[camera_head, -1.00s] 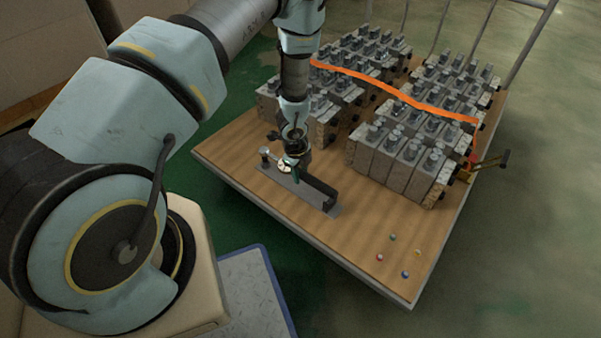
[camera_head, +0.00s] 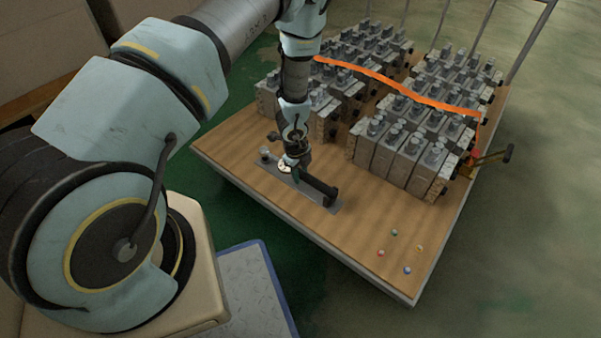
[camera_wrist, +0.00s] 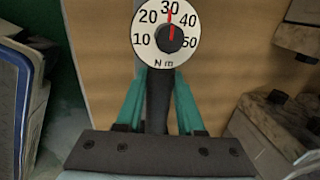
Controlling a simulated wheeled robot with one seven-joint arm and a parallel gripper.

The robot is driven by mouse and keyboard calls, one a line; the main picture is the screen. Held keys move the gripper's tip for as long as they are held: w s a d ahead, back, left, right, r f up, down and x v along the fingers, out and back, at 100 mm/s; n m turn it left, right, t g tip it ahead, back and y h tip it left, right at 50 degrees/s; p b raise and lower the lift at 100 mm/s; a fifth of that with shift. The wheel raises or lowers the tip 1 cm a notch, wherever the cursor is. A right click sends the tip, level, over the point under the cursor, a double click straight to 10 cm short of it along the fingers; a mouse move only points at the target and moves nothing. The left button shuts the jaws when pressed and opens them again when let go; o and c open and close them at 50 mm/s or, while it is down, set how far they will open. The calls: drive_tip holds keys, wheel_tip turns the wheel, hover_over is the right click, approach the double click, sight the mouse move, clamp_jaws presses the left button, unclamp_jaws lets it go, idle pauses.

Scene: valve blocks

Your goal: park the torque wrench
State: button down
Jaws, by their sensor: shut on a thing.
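The torque wrench (camera_head: 318,186) has a round white dial and a black handle. In the wrist view its dial (camera_wrist: 150,42) reads in N m, with a red needle just past 30. The green fingers of my gripper (camera_wrist: 158,95) stand on both sides of the wrench's black shaft and are shut on it. In the head view my gripper (camera_head: 296,164) points down at the wrench, over a narrow grey plate (camera_head: 290,190) with an upright post at its left end. I cannot tell whether the wrench touches the plate.
The wooden cart top (camera_head: 345,245) carries rows of grey valve blocks (camera_head: 400,160) close behind and right of my gripper. An orange strap (camera_head: 395,84) lies across them. A dark handle (camera_head: 490,158) sticks out at the right edge. Several small coloured balls lie near the bare front corner.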

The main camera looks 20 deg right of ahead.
drive_tip(key=shift+f, duration=0.15)
drive_tip(key=shift+c, duration=2.2)
unclamp_jaws()
wheel_tip(320, 180, up, 11)
drive_tip(key=a+p, duration=0.1)
drive_tip(key=p, duration=0.1)
drive_tip(key=shift+s+a+f+p, duration=0.15)
drive_tip(key=shift+s+a+p, duration=0.15)
drive_tip(key=shift+s, duration=0.1)
